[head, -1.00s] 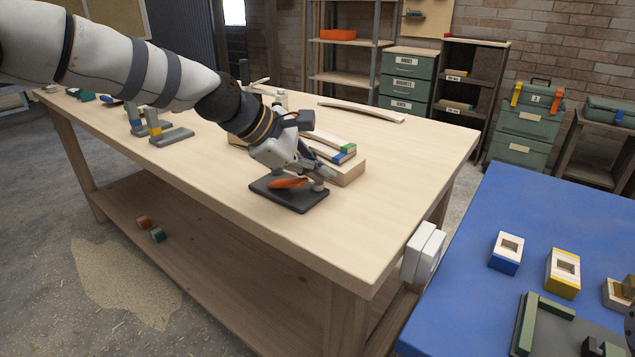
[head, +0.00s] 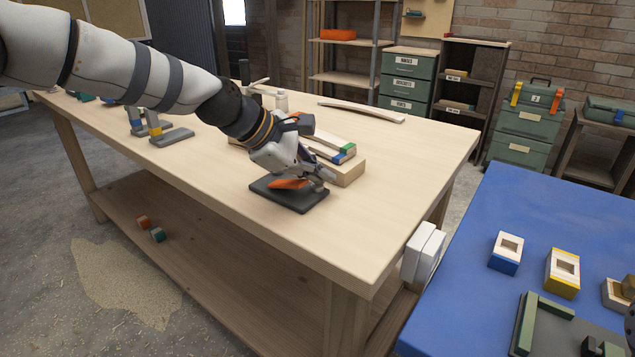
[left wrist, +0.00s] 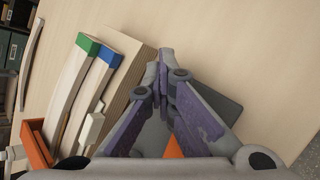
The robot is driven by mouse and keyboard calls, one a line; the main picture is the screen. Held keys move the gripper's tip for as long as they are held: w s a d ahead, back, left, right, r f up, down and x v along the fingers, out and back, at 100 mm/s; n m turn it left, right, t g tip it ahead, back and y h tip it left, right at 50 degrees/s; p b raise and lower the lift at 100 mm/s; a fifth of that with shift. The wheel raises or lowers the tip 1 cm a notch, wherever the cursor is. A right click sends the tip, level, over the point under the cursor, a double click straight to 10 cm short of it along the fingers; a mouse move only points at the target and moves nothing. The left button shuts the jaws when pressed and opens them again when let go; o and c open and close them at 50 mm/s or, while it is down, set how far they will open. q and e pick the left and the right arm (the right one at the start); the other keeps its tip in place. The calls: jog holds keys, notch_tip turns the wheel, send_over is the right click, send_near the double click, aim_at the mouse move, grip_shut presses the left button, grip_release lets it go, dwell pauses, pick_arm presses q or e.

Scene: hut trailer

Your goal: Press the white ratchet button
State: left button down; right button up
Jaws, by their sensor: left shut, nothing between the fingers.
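A dark flat base (head: 308,202) with an orange lever-like part (head: 288,184) lies near the front edge of the wooden table. My left gripper (head: 322,178) is shut and empty, pointing down low over the base's right side. In the left wrist view, the shut fingers (left wrist: 164,62) meet over or beside the dark base (left wrist: 226,104), with a bit of orange (left wrist: 174,148) between the finger links. I cannot make out the white button for certain; the gripper covers that part. Whether the fingertips touch anything is not clear.
A wooden block (head: 350,173) with blue- and green-ended strips is close behind the gripper; it also shows in the left wrist view (left wrist: 128,50). A curved wooden strip (head: 360,111) lies farther back. The table's right part is clear. A blue table (head: 460,270) stands at right.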

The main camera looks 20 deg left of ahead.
aim_at(318, 187)
pick_arm(q)
jog(key=shift+r+p, duration=0.3)
jog(key=shift+r, duration=0.6)
pick_arm(e)
jog(key=shift+w+r, duration=0.45)
pick_arm(q)
jog(key=shift+r, duration=0.1)
notch_tip(318, 187, up, 5)
jog(key=shift+f+p, duration=0.1)
jog(key=shift+p, duration=0.55)
pick_arm(e)
jog(key=shift+w+r+t, duration=0.5)
jog(key=shift+w+r, duration=0.3)
jog(key=shift+w, duration=0.05)
